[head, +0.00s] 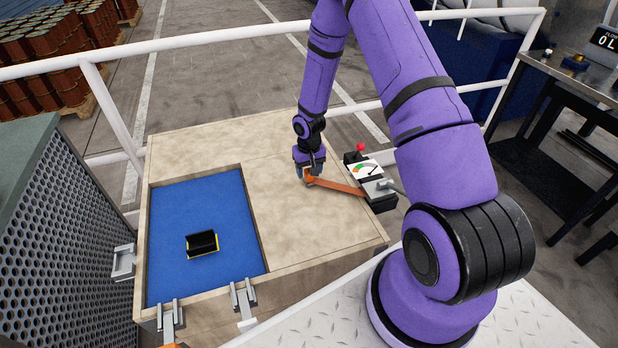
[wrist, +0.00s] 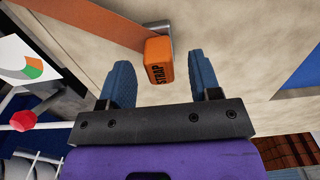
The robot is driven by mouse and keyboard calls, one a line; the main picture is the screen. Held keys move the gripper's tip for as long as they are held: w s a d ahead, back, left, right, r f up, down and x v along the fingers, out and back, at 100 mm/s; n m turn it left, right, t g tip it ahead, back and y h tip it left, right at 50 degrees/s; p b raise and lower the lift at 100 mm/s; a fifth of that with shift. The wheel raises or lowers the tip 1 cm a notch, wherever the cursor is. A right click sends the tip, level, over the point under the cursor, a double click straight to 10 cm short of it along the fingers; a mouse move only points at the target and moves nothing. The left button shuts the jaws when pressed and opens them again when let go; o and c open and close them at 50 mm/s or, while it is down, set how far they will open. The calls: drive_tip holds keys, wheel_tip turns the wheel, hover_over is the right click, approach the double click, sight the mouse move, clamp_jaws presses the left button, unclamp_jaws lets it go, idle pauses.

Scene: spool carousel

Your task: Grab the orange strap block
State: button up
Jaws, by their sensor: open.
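The orange strap block (wrist: 160,60), lettered STRAP, sits at the end of an orange strap (wrist: 95,22) in the wrist view. My gripper (wrist: 162,78) is open, with one blue finger on each side of the block's near end and gaps visible on both sides. In the head view my gripper (head: 309,170) is low over the wooden top, at the left end of the strap (head: 338,187). The block is mostly hidden there by the gripper. The strap runs right to a device with a dial (head: 366,169) and a red knob.
The wooden top (head: 290,225) has a blue recess (head: 190,275) at left, holding a small black and yellow holder (head: 202,244). Metal clamps (head: 243,298) sit on the front edge. White rails (head: 120,110) stand behind. The wood around the gripper is mostly clear.

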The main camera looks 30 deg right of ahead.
drive_tip(key=shift+f, duration=0.45)
drive_tip(key=c, duration=1.1)
drive_tip(key=shift+o, duration=0.2)
drive_tip(key=shift+r, duration=0.1)
